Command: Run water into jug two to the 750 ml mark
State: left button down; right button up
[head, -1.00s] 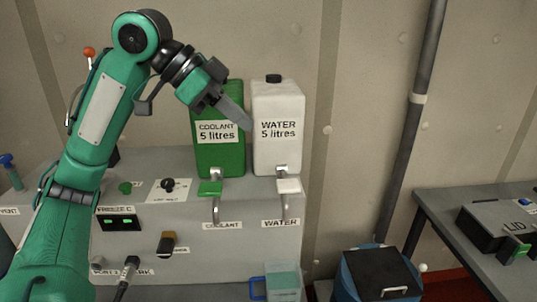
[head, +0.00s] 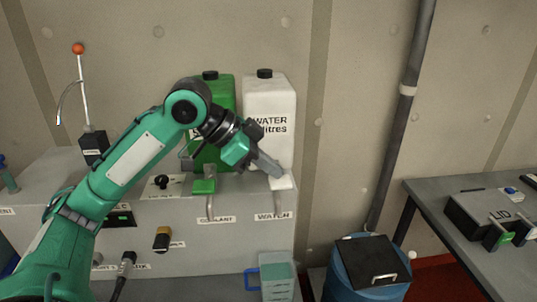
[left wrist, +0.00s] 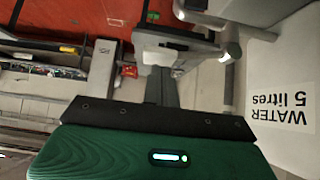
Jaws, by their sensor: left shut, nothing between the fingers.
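A white water container (head: 268,95) labelled "WATER 5 litres" stands on the grey bench; its label also shows in the left wrist view (left wrist: 285,105). Its tap has a white lever (head: 283,183) at the bench's top edge and a spout above the "WATER" sign. A clear bluish jug (head: 278,280) with a blue handle stands below that tap; its number, marks and water level cannot be read. My left gripper (head: 278,171) is shut and empty, its fingertips right at the white lever, touching or just above it. My right gripper is out of view.
A green coolant container (head: 224,95) with a green tap lever (head: 203,186) stands just left of the water, partly behind my left gripper. A blue bin (head: 345,285) with a dark lid is right of the jug. A side table (head: 425,200) holds a black box.

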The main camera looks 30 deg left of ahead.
aim_at(271, 184)
pick_arm(q)
jog(key=shift+f, duration=0.1)
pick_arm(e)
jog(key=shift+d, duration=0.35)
pick_arm(q)
jog(key=shift+s+d+f+p, duration=0.15)
jog(key=shift+s+f+p, duration=0.1)
jog(key=shift+f, duration=0.45)
jog(key=shift+s+d+f+p, duration=0.1)
jog(key=shift+f+p, duration=0.15)
jog(key=shift+f, duration=0.4)
jog(key=shift+s+f, duration=0.1)
jog(key=shift+f, duration=0.15)
jog(key=shift+s+d+f, duration=0.15)
jog(key=shift+s+d, duration=0.05)
jog(key=shift+d, duration=0.05)
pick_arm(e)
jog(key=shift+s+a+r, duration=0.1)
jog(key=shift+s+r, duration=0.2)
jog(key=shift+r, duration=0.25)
pick_arm(q)
jog(key=shift+w+a, duration=0.1)
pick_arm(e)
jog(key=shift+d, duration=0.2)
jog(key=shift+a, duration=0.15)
